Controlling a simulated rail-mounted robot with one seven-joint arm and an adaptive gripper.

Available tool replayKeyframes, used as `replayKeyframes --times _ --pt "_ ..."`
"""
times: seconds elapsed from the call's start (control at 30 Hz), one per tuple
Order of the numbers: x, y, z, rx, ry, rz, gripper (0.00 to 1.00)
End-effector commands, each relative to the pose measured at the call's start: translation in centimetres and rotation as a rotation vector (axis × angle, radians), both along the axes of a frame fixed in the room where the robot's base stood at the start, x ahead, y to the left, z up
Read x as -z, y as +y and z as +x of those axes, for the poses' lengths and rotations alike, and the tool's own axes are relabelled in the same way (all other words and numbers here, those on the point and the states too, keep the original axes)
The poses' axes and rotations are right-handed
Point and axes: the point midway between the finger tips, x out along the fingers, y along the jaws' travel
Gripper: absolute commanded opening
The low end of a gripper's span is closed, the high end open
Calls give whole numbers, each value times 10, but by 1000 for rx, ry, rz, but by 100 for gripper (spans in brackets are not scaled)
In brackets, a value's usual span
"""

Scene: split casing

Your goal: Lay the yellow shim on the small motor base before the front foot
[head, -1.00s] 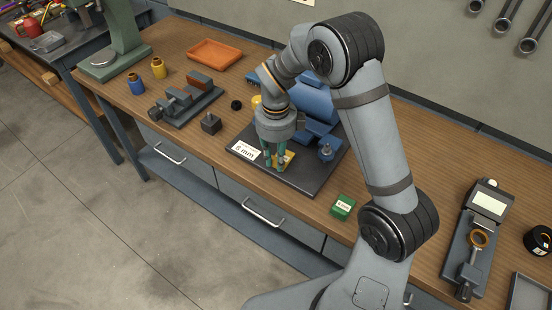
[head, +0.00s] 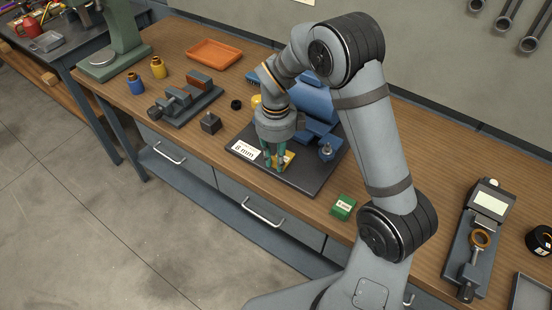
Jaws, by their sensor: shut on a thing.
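My gripper (head: 275,163) points down over the front part of the dark base plate (head: 303,186). Its green fingers are shut on the yellow shim (head: 288,158), which shows beside and behind the fingers, low over the plate. I cannot tell whether the shim touches the plate. A white label reading 8 mm (head: 245,151) lies on the plate to the left of the gripper. The blue motor casing (head: 314,104) stands on the plate behind, partly hidden by my arm. A blue foot with a bolt (head: 327,149) is to the right of the gripper.
A green block with a white label (head: 343,207) stands right of the plate. A small dark block (head: 210,122) and a vise (head: 187,99) are to the left. An orange tray (head: 214,53) lies at the back. The bench between plate and green block is clear.

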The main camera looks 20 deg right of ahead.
Motion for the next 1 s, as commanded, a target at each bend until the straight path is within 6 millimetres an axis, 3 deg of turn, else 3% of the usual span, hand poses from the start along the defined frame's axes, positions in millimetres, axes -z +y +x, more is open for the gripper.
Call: replayKeyframes --times 0.43,0.47,0.8,1.0 --pt "5 0 0 0 1 -1 0" --pt "5 0 0 0 1 -1 20" --pt "4 0 0 0 0 0 40" --pt "4 0 0 0 0 0 41"
